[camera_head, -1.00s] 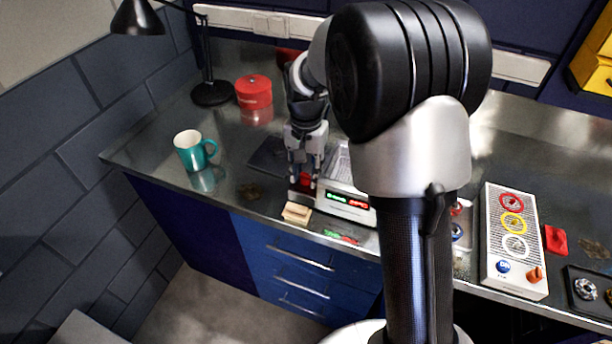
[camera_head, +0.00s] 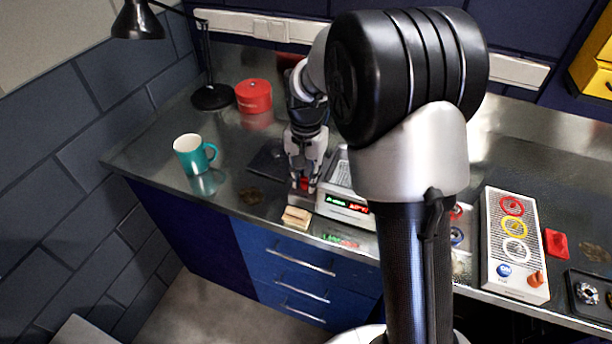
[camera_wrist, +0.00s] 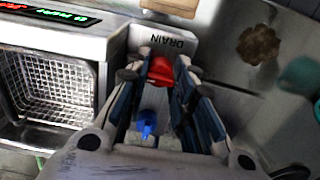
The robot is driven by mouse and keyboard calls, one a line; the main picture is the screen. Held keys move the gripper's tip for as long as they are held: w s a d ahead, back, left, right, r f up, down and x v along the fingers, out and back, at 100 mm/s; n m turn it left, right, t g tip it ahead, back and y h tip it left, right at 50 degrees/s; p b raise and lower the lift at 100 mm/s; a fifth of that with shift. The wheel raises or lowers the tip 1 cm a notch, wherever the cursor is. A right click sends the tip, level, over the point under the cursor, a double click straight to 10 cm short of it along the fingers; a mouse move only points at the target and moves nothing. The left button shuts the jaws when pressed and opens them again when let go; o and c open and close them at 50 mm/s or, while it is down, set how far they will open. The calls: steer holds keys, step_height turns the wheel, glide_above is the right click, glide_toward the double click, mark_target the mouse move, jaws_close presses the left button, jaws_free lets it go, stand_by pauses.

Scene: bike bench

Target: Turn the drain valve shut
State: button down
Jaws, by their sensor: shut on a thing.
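The drain valve has a red handle (camera_wrist: 160,72) on a pale block with a panel marked DRAIN (camera_wrist: 168,42), at the side of a metal basket unit. In the wrist view my gripper (camera_wrist: 161,78) points down over it. Its two fingers are closed on the red handle, one on each side. In the head view my gripper (camera_head: 304,177) is at the left end of the unit, with a bit of red (camera_head: 304,185) between its fingertips. A small blue part (camera_wrist: 147,122) shows between the fingers in the wrist view. The fingers partly hide the valve body.
The unit with a lit display (camera_head: 345,206) and wire basket (camera_wrist: 55,82) stands right beside the valve. A small wooden block (camera_head: 296,216) lies in front. A teal mug (camera_head: 188,155) and red tin (camera_head: 253,96) stand to the left. A button panel (camera_head: 513,245) is far right.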

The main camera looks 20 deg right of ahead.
steer(key=n+p, duration=0.2)
steer(key=n, duration=0.1)
steer(key=shift+r+n+p, duration=0.15)
steer(key=shift+n+p, duration=0.15)
steer(key=shift+p, duration=0.1)
steer(key=n+p, duration=0.2)
steer(key=n, duration=0.3)
steer(key=shift+p, duration=0.4)
steer(key=n+p, duration=0.1)
steer(key=n, duration=0.4)
steer(key=shift+p, duration=0.35)
steer(key=shift+n+p, duration=0.55)
steer(key=shift+n, duration=1.55)
steer(key=c, duration=1.6)
jaws_free()
